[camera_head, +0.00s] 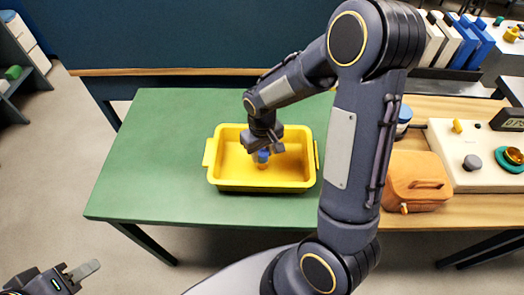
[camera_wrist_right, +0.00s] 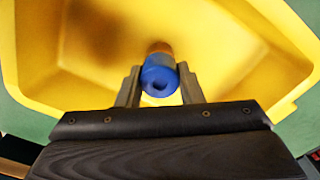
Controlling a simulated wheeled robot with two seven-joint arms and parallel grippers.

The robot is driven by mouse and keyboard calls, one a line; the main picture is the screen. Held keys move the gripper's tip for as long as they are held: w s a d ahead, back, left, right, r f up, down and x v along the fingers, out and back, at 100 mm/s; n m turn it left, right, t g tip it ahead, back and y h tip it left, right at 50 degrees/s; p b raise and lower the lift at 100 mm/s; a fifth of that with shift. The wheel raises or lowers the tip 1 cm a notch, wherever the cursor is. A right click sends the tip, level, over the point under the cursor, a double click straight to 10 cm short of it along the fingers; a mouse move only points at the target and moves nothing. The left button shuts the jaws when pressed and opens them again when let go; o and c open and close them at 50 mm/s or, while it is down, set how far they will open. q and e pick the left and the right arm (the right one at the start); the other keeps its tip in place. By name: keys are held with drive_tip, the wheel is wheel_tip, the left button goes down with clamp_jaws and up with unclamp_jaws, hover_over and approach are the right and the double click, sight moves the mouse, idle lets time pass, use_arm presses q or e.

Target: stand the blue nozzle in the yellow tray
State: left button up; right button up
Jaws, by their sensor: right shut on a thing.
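The yellow tray (camera_head: 232,183) lies on the green mat in the head view, and it fills much of the right wrist view (camera_wrist_right: 240,40). The blue nozzle (camera_head: 262,157) is inside the tray's outline, below my right gripper (camera_head: 262,147). In the right wrist view the blue nozzle (camera_wrist_right: 160,76) sits between the two fingers of my right gripper (camera_wrist_right: 161,85), which is shut on it. An orange-brown part shows beyond its blue end. I cannot tell whether its lower end touches the tray floor. My left gripper (camera_head: 80,275) is at the lower left, off the table, with only part of it visible.
The green mat (camera_head: 150,165) is clear left of the tray. To the right, an orange-brown bag (camera_head: 415,178) and a white panel with knobs (camera_head: 475,160) stand on the wooden table. My right arm hides part of the table right of the tray.

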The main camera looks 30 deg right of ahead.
sight(262, 152)
drive_tip(key=o, duration=1)
drive_tip(key=shift+f, duration=0.1)
wheel_tip(262, 152, up, 12)
drive_tip(key=s+a+r+t+y, duration=0.1)
drive_tip(key=s+t, duration=0.1)
drive_tip(key=s, duration=0.3)
drive_tip(key=s+a+r+m+t+y, duration=0.1)
drive_tip(key=s+r, duration=0.1)
drive_tip(key=s, duration=0.4)
drive_tip(key=s+a+r+m+t+y, duration=0.1)
drive_tip(key=s+a+r+t, duration=0.1)
drive_tip(key=s, duration=0.4)
drive_tip(key=shift+s+r+t+y+p, duration=0.1)
drive_tip(key=shift+t+y+p, duration=0.2)
drive_tip(key=shift+y+p, duration=0.1)
drive_tip(key=shift+s, duration=0.1)
